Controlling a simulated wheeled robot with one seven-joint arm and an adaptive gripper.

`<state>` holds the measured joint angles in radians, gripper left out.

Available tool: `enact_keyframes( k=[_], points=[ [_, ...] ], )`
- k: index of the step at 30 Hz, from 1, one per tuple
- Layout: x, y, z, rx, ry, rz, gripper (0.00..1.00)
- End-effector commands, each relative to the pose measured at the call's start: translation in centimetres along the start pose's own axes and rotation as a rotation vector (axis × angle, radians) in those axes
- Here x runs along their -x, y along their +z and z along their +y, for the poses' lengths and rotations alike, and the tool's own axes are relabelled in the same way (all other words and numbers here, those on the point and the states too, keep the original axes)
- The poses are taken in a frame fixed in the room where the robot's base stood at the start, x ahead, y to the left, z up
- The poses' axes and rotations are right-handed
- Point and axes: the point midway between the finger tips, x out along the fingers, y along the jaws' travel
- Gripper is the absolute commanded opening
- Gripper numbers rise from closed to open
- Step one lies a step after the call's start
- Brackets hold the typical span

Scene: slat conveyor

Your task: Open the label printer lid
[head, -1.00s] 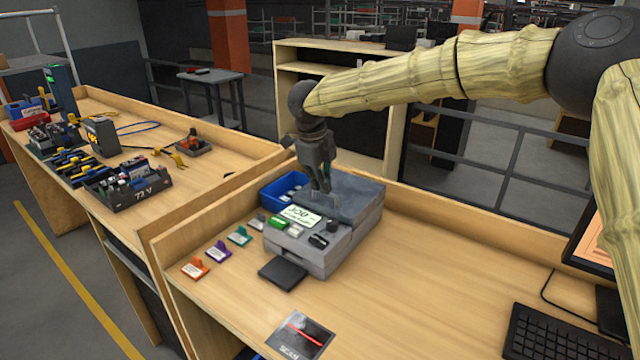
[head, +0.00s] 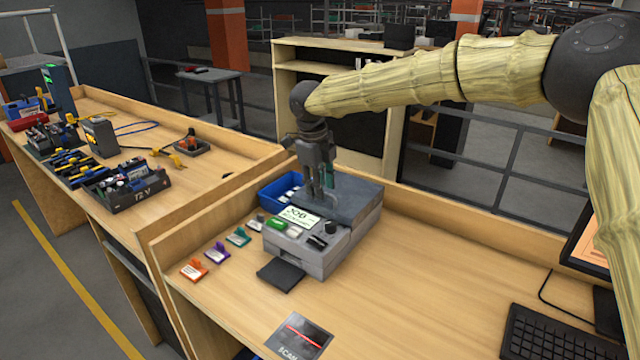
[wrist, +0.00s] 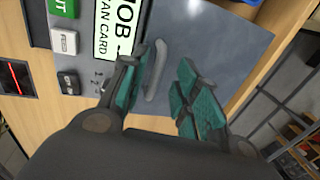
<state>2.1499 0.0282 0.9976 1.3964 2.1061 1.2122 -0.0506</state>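The label printer (head: 322,259) is a grey box on the near bench. Its dark grey lid (head: 357,193) lies flat and shut over the back part of the top; it also shows in the wrist view (wrist: 225,50). A raised grey bar handle (wrist: 156,72) is on the lid beside the job card display (wrist: 112,28). My gripper (head: 323,197) points down just above the lid. In the wrist view its teal-padded fingers (wrist: 167,62) are apart, with the handle between them, close to the left finger. I cannot tell whether that finger touches it. The head view hides the handle behind my fingers.
A blue bin (head: 279,190) stands close behind the printer. Several coloured tags (head: 217,251) lie to its left, and a scan pad (head: 301,334) in front. A keyboard (head: 560,335) and monitor are at the right. The bench between printer and keyboard is clear.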

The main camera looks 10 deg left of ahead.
Motion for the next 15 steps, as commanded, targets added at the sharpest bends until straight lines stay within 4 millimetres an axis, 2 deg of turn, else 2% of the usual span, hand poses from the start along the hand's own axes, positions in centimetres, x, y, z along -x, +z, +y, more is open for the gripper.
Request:
enact_keyframes(
  k=[5,8,15],
  points=[
    [0.7,0.1,0.0,0.0,-0.001,-0.002,0.31],
    [1.8,0.0,-0.1,-0.001,-0.001,-0.002,0.31],
    [6.0,0.1,-0.1,-0.001,0.0,-0.002,0.31]
  ],
)
